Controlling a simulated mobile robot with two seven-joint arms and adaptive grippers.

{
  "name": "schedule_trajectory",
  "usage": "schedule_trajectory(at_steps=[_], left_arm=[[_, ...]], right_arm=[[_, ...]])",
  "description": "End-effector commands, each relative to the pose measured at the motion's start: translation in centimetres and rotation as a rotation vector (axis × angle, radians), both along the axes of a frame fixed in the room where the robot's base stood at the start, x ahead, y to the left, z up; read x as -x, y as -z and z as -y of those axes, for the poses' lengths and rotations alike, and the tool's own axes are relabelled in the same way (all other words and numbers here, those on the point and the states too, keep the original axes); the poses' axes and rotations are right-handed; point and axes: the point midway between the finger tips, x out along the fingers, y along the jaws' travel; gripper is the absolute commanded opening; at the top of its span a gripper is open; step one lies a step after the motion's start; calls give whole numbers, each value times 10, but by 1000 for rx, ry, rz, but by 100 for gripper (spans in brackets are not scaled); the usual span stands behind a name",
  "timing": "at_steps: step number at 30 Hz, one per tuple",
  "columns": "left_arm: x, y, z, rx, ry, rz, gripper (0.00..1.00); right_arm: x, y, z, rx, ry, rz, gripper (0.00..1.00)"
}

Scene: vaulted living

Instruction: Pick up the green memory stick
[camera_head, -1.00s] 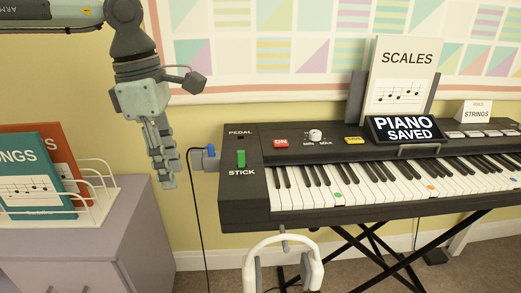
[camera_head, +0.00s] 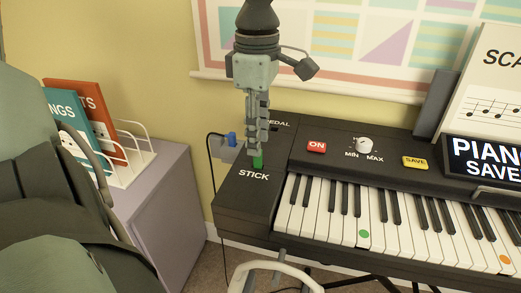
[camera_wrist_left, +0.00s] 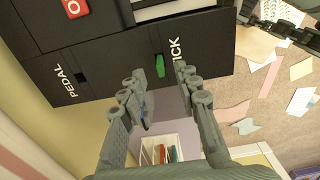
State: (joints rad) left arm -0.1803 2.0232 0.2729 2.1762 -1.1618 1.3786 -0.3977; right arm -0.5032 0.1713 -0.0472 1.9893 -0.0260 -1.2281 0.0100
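The green memory stick (camera_head: 257,162) stands in the slot by the word STICK at the left end of the black keyboard (camera_head: 235,205). My left gripper (camera_head: 257,148) is right above it, pointing down, and hides its upper part in the head view. In the left wrist view the stick (camera_wrist_left: 160,66) shows just beyond the gap between the two fingertips of my left gripper (camera_wrist_left: 159,78). The fingers are apart with nothing between them. A dark jointed part (camera_wrist_left: 285,32), which looks like my right gripper, is cut off at the upper right of that view.
A blue plug (camera_head: 232,139) with a cable sits at the keyboard's left side. The red ON button (camera_head: 316,147), a knob (camera_head: 364,144) and the yellow SAVE button (camera_head: 414,162) lie right of the stick. A purple cabinet (camera_head: 165,205) with a book rack stands left.

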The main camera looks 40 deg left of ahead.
Motion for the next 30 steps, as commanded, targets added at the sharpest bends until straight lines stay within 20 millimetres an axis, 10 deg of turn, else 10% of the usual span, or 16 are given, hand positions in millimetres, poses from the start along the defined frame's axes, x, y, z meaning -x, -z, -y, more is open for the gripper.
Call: schedule_trajectory(at_steps=[17, 24, 30], left_arm=[[1, 45, 3, 1, 0, 0, 32], [1, 44, 2, 1, 0, 0, 2], [1, 44, 2, 1, 0, 0, 0]], right_arm=[[-4, 8, 1, -3, 1, 6, 0], [-4, 7, 3, 0, 0, 6, 0], [-4, 7, 4, 2, 1, 5, 0]])
